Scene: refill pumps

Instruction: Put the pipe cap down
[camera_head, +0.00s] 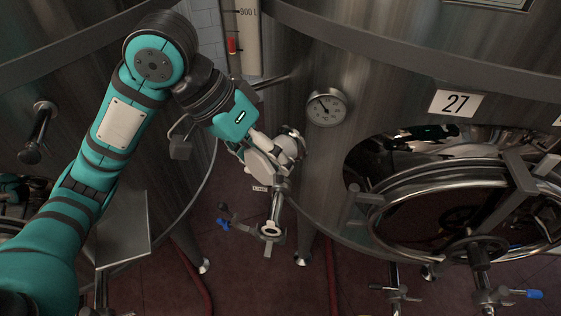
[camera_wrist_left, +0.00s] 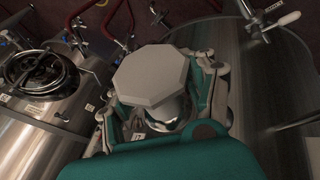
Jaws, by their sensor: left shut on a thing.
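My left gripper (camera_head: 270,148) is in the middle of the head view, between two steel tanks. It is shut on the pipe cap (camera_head: 262,167), a pale grey disc. In the left wrist view the pipe cap (camera_wrist_left: 157,75) is a flat octagonal plate with a shiny round metal part below it, between the two fingers. A steel pipe (camera_head: 277,205) runs down from just below the cap in the head view. I cannot tell whether the cap touches this pipe. My right gripper is not in view.
A dial thermometer (camera_head: 326,107) is on the right tank, close to the gripper. The number 27 plate (camera_head: 454,103) and an open round hatch (camera_head: 440,205) are further right. A blue-handled valve (camera_head: 222,223) is below. A metal tray (camera_head: 122,230) stands at left.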

